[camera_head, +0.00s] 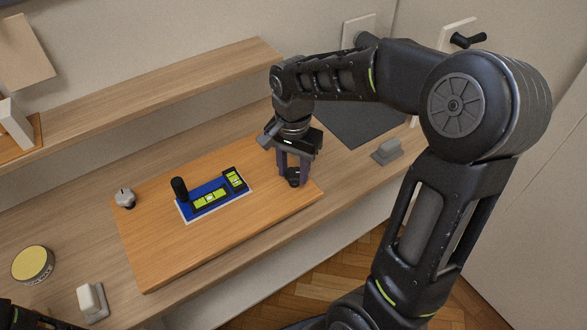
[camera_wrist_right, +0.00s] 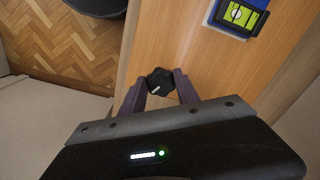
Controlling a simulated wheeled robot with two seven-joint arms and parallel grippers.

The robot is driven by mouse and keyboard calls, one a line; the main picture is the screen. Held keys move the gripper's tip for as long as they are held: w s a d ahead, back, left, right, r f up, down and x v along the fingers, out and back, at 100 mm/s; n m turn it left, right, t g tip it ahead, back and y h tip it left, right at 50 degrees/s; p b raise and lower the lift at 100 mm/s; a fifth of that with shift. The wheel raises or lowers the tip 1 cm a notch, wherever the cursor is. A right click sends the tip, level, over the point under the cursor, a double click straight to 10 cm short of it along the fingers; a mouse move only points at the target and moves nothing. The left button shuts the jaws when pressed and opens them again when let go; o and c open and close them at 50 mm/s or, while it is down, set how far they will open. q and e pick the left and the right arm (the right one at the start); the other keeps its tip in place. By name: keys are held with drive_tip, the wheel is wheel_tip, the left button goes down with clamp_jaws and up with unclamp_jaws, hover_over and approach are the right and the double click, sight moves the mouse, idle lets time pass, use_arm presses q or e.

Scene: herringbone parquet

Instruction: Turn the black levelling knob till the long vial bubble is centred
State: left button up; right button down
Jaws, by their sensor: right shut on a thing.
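The black levelling knob (camera_head: 293,177) stands at the right end of the orange-brown wooden board (camera_head: 160,252). My right gripper (camera_head: 292,181) points down, shut on the knob; the wrist view shows one finger on each side of the knob (camera_wrist_right: 160,80), which has a white mark on top. A blue level plate (camera_head: 186,211) lies on the board, left of the gripper. Its long yellow-green vial (camera_head: 211,199) shows a pale bubble near the middle; its exact centring is too small to tell. A shorter vial (camera_head: 235,180) sits at the plate's right end. My left gripper's fingers are not seen.
A black post (camera_head: 179,188) stands by the plate's left end, and a pale knob (camera_head: 125,197) on the board's left. A yellow-lidded tin (camera_head: 33,263), a pale block (camera_head: 90,300), a grey block (camera_head: 387,150) and a dark mat (camera_head: 358,122) surround the board. A raised shelf runs behind.

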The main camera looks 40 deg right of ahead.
sight(293, 174)
drive_tip(key=shift+w+r, duration=0.1)
drive_tip(key=c, duration=0.9)
unclamp_jaws()
wheel_tip(293, 174, up, 8)
drive_tip(key=shift+f, duration=0.1)
